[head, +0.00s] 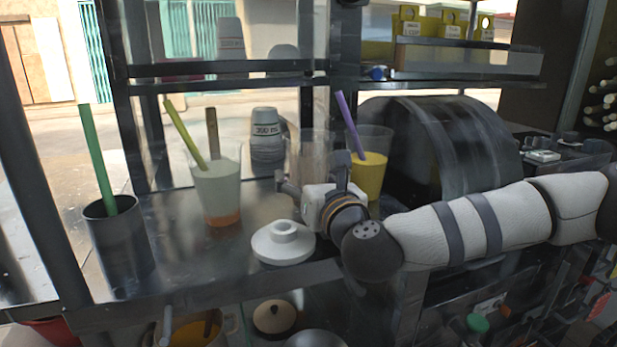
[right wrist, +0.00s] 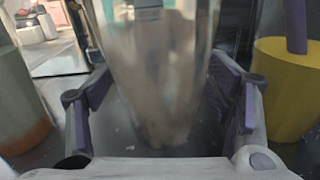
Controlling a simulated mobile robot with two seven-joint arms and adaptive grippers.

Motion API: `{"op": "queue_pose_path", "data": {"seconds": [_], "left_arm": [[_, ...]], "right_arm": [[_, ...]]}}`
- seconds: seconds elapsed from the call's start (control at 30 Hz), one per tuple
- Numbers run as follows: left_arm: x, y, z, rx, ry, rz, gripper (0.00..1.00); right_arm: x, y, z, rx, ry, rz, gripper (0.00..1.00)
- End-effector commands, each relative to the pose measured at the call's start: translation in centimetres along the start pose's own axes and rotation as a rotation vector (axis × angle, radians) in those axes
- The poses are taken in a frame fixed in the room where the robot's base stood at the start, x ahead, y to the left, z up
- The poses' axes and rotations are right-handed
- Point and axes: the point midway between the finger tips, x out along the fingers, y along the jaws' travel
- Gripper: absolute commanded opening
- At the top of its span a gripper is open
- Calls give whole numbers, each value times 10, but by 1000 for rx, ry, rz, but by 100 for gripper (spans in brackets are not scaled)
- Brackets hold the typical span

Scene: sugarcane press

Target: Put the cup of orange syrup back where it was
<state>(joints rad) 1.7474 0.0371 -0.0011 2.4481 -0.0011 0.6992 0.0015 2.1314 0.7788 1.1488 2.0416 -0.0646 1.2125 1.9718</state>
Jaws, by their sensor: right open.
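A clear cup with a pale drink over an orange layer at its bottom (head: 217,190) stands upright on the metal counter (head: 180,262), with a green straw and a brown stick. Its edge also shows at the left of the right wrist view (right wrist: 18,105). My right gripper (head: 314,181) is open, its fingers on either side of a clear, seemingly empty cup (right wrist: 155,75). In the right wrist view the fingers (right wrist: 160,108) look apart from that cup's walls. A cup of yellow drink (head: 369,178) with a purple straw stands to the right. My left gripper is out of view.
A white round lid-like piece (head: 283,246) lies at the counter's front, close to my right gripper. A dark metal cup (head: 117,232) with a green straw stands at the left. Stacked cups (head: 266,150) and a dark drum (head: 440,140) stand behind.

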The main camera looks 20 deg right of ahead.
Motion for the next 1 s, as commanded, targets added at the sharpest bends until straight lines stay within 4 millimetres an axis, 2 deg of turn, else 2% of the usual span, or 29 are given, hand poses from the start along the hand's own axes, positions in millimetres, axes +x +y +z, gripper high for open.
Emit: {"op": "queue_pose_path", "data": {"seconds": [0.17,0.6,0.7,0.83,1.0], "left_arm": [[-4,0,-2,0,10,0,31],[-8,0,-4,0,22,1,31],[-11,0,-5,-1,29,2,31],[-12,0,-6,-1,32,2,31],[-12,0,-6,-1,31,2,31]], "right_arm": [[-4,1,6,0,-2,1,74],[-95,1,5,1,0,3,74],[-110,1,5,0,0,1,74],[-120,0,5,0,0,0,74],[-120,0,4,0,0,-1,74]]}}
